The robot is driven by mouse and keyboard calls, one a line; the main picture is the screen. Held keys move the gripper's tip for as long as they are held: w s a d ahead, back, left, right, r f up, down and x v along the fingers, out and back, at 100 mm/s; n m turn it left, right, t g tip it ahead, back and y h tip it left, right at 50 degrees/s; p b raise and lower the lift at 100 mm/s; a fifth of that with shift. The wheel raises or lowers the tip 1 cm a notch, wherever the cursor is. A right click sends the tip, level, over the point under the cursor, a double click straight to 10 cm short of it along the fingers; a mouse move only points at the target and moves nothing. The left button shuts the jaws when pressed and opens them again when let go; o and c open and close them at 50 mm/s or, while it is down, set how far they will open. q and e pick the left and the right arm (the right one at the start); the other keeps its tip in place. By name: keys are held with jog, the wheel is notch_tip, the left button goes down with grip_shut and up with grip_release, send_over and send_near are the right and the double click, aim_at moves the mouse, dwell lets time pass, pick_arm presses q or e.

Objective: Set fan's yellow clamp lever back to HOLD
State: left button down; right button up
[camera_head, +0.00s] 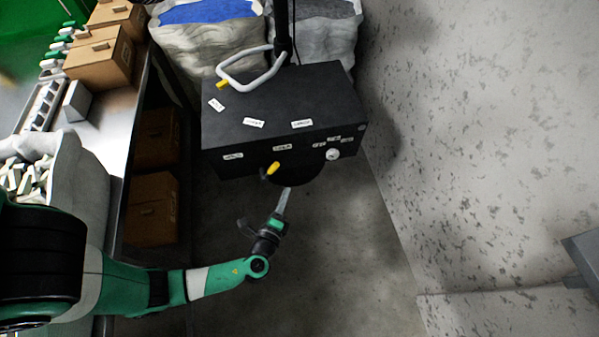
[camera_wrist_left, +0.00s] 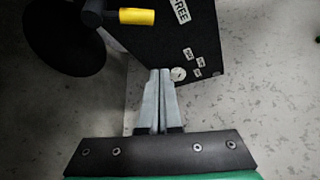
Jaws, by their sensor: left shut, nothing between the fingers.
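The fan unit shows as a black box (camera_head: 300,95) with white labels in the head view. A yellow-tipped lever (camera_head: 272,168) sticks out from its front face, near a black round part (camera_head: 297,176). In the left wrist view the yellow lever tip (camera_wrist_left: 137,16) is at the top, on a dark stem, left of a label reading FREE (camera_wrist_left: 181,10). My left gripper (camera_head: 286,190) is shut and empty, just below and right of the lever in the head view. Its fingertips (camera_wrist_left: 160,72) are apart from the lever. My right gripper is not in view.
A white knob (camera_head: 333,154) is on the box's front right. A white bar handle (camera_head: 248,80) with a yellow end lies on top. A bench with cardboard boxes (camera_head: 98,62) is on the left, and a speckled wall (camera_head: 480,130) on the right. The floor (camera_head: 330,260) below is clear.

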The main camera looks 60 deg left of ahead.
aim_at(270, 168)
pick_arm(q)
jog(key=shift+s+d+f, duration=0.1)
jog(key=shift+s+f, duration=0.05)
jog(key=shift+s, duration=0.15)
jog(key=f+x, duration=0.1)
jog(key=x, duration=0.9)
jog(key=s+a+r, duration=0.2)
jog(key=s, duration=0.1)
jog(key=shift+r+p, duration=0.2)
jog(key=shift+p, duration=0.2)
